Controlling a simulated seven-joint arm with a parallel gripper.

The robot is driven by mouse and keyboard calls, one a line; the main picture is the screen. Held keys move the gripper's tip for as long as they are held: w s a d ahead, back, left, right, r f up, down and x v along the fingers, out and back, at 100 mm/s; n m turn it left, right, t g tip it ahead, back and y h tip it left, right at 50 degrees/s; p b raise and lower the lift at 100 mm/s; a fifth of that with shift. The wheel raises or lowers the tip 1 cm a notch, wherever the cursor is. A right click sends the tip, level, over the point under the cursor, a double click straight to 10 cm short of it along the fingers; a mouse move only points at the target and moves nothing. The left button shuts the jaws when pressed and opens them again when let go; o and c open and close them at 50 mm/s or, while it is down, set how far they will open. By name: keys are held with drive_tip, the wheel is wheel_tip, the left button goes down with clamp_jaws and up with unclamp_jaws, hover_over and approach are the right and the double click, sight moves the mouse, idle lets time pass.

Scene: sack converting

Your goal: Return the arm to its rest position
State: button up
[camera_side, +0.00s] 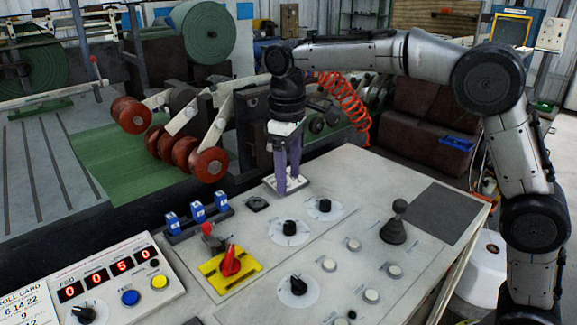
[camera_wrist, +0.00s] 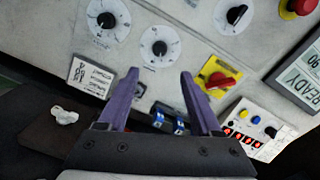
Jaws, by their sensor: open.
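My gripper (camera_side: 287,190) points down over the back edge of the control panel (camera_side: 330,180), its purple fingers in front of a small white label plate (camera_side: 298,184) in the side view. In the wrist view, my gripper (camera_wrist: 160,76) has its two fingers apart with nothing held between them. The label plate (camera_wrist: 91,78) lies beside the left finger there. Whether the fingertips touch the panel cannot be told. My arm is bent, reaching from the right side across the panel.
The panel carries black dial knobs (camera_side: 290,228), blue switches (camera_side: 197,211), a red rotary switch on a yellow plate (camera_side: 230,262), a black joystick (camera_side: 395,228) and a red digit display (camera_side: 97,282). Rollers (camera_side: 208,164) stand behind. Above the panel is free room.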

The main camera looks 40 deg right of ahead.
drive_tip(key=shift+r, duration=0.7)
drive_tip(key=s+d+r+m+t, duration=0.1)
drive_tip(key=s+d+r+t, duration=0.2)
drive_tip(key=s, duration=0.4)
drive_tip(key=s+d+r+m, duration=0.1)
drive_tip(key=s+d+r, duration=0.3)
drive_tip(key=s+r, duration=0.3)
drive_tip(key=s+d+f+m+t, duration=0.2)
drive_tip(key=s+f, duration=1.1)
drive_tip(key=s, duration=0.1)
drive_tip(key=shift+s+f+m, duration=0.15)
drive_tip(key=shift+f+m, duration=0.15)
drive_tip(key=shift+f, duration=0.1)
